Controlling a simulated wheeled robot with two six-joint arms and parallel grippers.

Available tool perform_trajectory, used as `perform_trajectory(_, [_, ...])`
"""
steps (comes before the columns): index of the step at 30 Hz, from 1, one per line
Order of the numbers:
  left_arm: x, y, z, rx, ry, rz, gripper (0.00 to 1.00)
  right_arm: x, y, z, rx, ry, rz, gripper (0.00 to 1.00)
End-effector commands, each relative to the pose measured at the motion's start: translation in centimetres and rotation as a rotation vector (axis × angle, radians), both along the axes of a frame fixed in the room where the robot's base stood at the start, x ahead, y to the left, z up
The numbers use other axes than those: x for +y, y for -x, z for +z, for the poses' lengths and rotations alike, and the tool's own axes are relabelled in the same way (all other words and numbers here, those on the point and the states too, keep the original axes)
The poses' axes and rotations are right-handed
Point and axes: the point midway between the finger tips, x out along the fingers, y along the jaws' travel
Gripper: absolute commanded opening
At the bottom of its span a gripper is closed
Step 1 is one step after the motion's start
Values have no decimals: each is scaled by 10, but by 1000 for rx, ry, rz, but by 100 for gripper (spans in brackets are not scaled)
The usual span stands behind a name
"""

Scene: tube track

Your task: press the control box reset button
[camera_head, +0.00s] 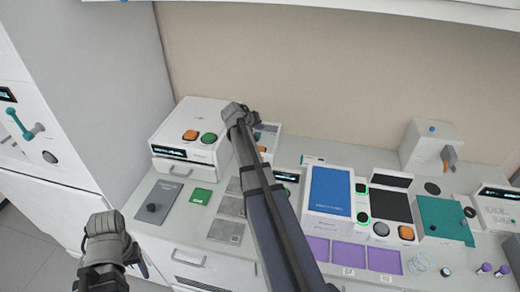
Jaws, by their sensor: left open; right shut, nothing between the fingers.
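Several devices carry buttons, and I cannot read which is the control box. A white box (185,165) at the back left has an orange button (190,135) and a green button (209,138) on top. A second box (270,131) stands to its right, partly hidden behind my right arm, with an orange button (262,149) showing. My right gripper (241,113) is over the gap between these boxes, shut and empty. Whether it touches anything is unclear. My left gripper (106,236) is open at the lower left, in front of the counter, away from the boxes.
A panel at centre right has a blue pad (330,190), green-lit buttons (362,217), a grey button (381,229) and an orange button (406,232). Purple trays (349,255) lie in front. A tall cabinet (90,75) borders the left.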

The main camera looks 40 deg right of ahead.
Motion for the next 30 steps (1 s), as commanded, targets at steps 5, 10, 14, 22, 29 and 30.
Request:
perform_trajectory(5, [0,0,-2,0,0,0,62,1,0,-2,0,-1,0,0])
perform_trajectory(10, [0,0,-10,0,0,0,62,1,0,-10,0,-1,0,0])
perform_trajectory(14, [0,0,-22,0,0,1,62,1,0,-23,0,-1,0,0])
perform_trajectory(22, [0,0,-59,0,0,1,62,1,0,-59,0,-1,0,0])
perform_trajectory(29, [0,0,-85,0,0,1,62,1,0,-85,0,-1,0,0])
perform_trajectory(30, [0,0,-87,0,0,1,62,1,0,-87,0,-1,0,0])
